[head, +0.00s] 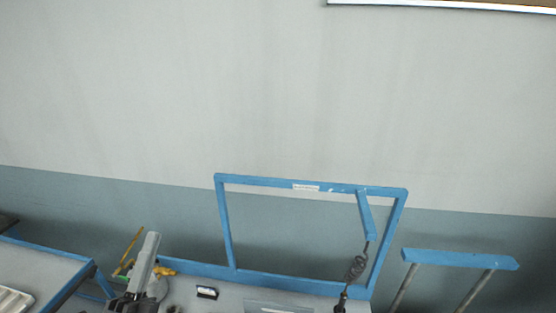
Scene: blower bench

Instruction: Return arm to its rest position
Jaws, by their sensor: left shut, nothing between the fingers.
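My left gripper (131,303) is at the bottom edge of the head view, left of centre, as a dark shape below a light grey link. It is shut and holds nothing; its lower part is cut off by the picture's edge. It is over or beside the left end of the bench; I cannot tell whether it touches anything. My right gripper is not in view.
A blue frame (226,225) rises from the grey bench (222,303). A dark coiled cable (357,268) hangs from it at the right. Yellow parts (165,271) are close beside my left arm. Another blue-edged table (50,252) is at left, and a blue bar (460,259) at right.

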